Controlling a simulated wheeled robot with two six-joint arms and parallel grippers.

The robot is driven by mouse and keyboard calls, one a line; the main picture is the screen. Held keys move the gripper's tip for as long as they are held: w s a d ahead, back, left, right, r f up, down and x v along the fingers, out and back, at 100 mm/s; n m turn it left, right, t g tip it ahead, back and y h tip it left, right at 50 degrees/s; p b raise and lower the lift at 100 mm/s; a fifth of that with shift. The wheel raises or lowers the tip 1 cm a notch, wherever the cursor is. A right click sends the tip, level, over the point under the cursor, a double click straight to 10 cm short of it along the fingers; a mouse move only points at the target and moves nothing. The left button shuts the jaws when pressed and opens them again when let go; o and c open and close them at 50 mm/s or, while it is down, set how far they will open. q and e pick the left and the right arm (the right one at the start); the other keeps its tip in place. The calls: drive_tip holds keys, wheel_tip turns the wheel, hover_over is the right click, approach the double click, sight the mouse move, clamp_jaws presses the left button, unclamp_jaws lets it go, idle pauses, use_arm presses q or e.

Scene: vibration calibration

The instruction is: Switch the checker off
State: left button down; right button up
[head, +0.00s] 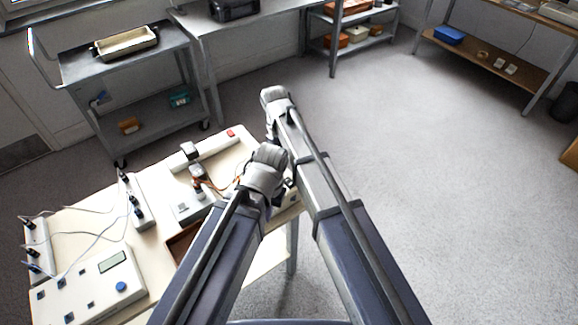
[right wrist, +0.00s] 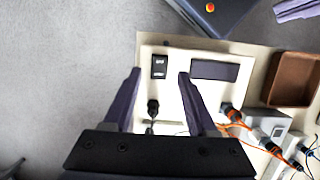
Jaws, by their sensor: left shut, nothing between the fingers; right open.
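A cream box with a small display and a blue knob (head: 90,290), possibly the checker, lies at the near left of the bench (head: 75,215). I cannot read labels or tell its power state. My left gripper (head: 277,192) is shut and empty at the bench's right side, away from that box; its wrist hides part of the bench. My right gripper (head: 270,130) is farther back, with its fingers mostly hidden in the head view. In the right wrist view it (right wrist: 159,73) is open and empty, its fingers on either side of a small black switch-like part (right wrist: 159,66).
A white strip with a red switch (head: 230,133) lies along the bench's back. White cables and plugs cross the left side. Orange cables (right wrist: 240,125) and a brown tray (right wrist: 292,80) lie right in the wrist view. A grey cart (head: 120,62) stands behind; floor at right is clear.

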use_arm(q)
wheel_tip(320, 180, up, 2)
drive_tip(key=shift+r+p, duration=0.25)
drive_tip(key=shift+p, duration=0.5)
use_arm(e)
drive_tip(key=v, duration=0.2)
drive_tip(key=shift+r, duration=0.3)
drive_tip(key=s+d+m+t, duration=0.1)
drive_tip(key=s+d, duration=0.2)
drive_tip(key=s, duration=0.5)
drive_tip(key=s+d+m+t, duration=0.1)
drive_tip(key=s+d+m, duration=0.1)
drive_tip(key=s, duration=0.7)
drive_tip(key=shift+s+d+f+y, duration=0.2)
drive_tip(key=shift+d+f+y, duration=0.15)
drive_tip(key=shift+d, duration=0.45)
